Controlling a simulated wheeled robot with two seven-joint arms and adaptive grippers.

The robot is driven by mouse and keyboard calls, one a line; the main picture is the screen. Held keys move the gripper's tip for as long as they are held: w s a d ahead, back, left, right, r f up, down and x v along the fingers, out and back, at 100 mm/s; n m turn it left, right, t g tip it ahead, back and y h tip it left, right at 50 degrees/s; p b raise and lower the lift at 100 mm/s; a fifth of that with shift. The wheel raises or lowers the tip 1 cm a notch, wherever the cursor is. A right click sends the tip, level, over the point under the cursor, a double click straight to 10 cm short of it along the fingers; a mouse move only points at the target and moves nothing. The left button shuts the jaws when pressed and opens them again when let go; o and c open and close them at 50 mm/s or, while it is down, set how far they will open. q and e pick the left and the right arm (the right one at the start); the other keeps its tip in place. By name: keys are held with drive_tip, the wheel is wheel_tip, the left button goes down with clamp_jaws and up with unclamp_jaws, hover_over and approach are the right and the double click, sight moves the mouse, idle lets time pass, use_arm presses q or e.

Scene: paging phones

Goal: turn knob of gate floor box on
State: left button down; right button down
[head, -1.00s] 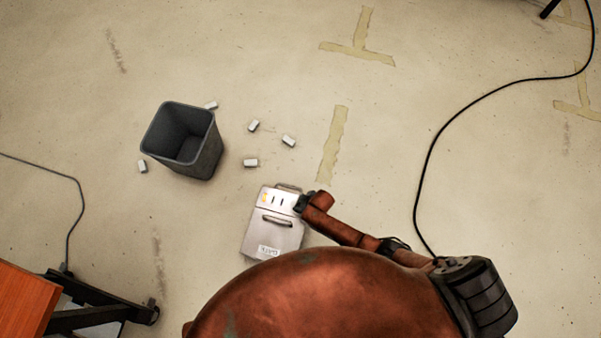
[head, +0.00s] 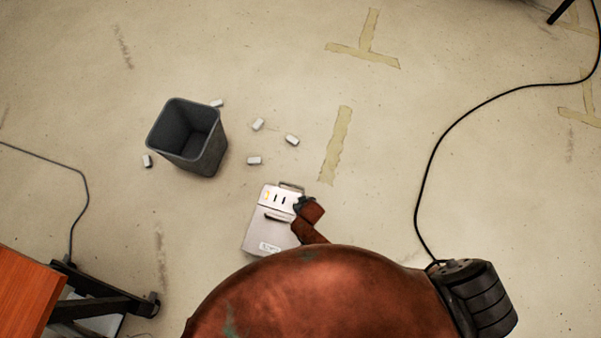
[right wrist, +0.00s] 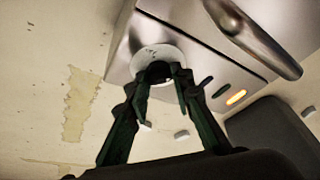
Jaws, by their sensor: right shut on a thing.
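The gate floor box (head: 258,228) is a pale grey metal case on the floor, with a handle, dark slots and an amber light (head: 267,195) on its upper part. Its label reads upside down and blurred. My right gripper (head: 299,204) is at the box's upper right corner. In the right wrist view, the box (right wrist: 195,50) shows a round white dial (right wrist: 160,53) with a dark knob (right wrist: 156,70) at its middle. My right gripper (right wrist: 162,80) is shut on the knob, one finger each side. The amber light (right wrist: 236,97) glows beside a dark slot. My left gripper is out of view.
A dark grey bin (head: 188,138) stands up and left of the box, with several small white blocks (head: 292,140) around it. A black cable (head: 424,180) curves along the right. An orange tabletop (head: 22,300) is at lower left. Open floor lies above the box.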

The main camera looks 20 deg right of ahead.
idle(0.3)
drive_tip(key=c, duration=1.7)
unclamp_jaws()
drive_tip(key=shift+r, duration=0.1)
drive_tip(key=shift+v, duration=3.65)
drive_tip(key=shift+s, duration=0.1)
